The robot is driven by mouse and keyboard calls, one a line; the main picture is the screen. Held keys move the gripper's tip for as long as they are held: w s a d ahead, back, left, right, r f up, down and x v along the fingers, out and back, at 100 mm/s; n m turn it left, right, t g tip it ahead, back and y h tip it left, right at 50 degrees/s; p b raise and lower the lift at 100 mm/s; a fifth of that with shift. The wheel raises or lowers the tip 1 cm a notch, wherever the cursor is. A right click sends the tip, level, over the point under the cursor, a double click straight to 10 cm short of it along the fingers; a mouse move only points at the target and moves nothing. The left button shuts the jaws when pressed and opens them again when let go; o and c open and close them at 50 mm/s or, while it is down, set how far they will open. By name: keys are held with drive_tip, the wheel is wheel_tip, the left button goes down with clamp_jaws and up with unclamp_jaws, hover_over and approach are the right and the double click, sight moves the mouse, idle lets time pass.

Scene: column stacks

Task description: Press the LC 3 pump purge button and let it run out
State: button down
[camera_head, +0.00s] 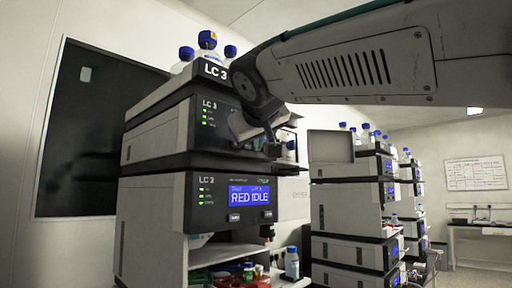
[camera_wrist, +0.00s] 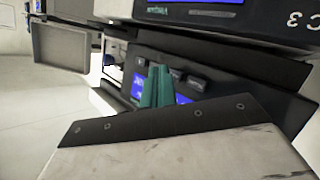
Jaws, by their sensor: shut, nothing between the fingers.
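The LC 3 stack stands left of centre in the head view. Its upper LC 3 module (camera_head: 160,129) has green status lights; my arm hides most of the right part of its front. The lower LC 3 module (camera_head: 155,206) has a blue screen (camera_head: 250,196) reading "RED IDLE", with small buttons (camera_head: 234,217) below it. My gripper (camera_wrist: 158,70) shows as teal fingers, shut and empty, in the wrist view. They overlap a blue screen and stand beside a row of dark buttons (camera_wrist: 197,85). I cannot tell whether they touch the panel. No purge label is legible.
Bottles with blue caps (camera_head: 207,41) stand on top of the LC 3 stack. Below it is an open shelf with small bottles (camera_head: 248,271) and a white bottle (camera_head: 292,263) beside it. More instrument stacks (camera_head: 340,208) stand to the right. A dark window (camera_head: 95,130) is at left.

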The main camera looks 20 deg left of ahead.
drive_tip(key=shift+s+d, duration=0.1)
drive_tip(key=shift+d, duration=0.15)
drive_tip(key=d, duration=0.1)
drive_tip(key=s+d, duration=0.1)
drive_tip(key=d, duration=0.1)
drive_tip(key=s+d, duration=0.1)
drive_tip(key=shift+d, duration=0.25)
idle(0.9)
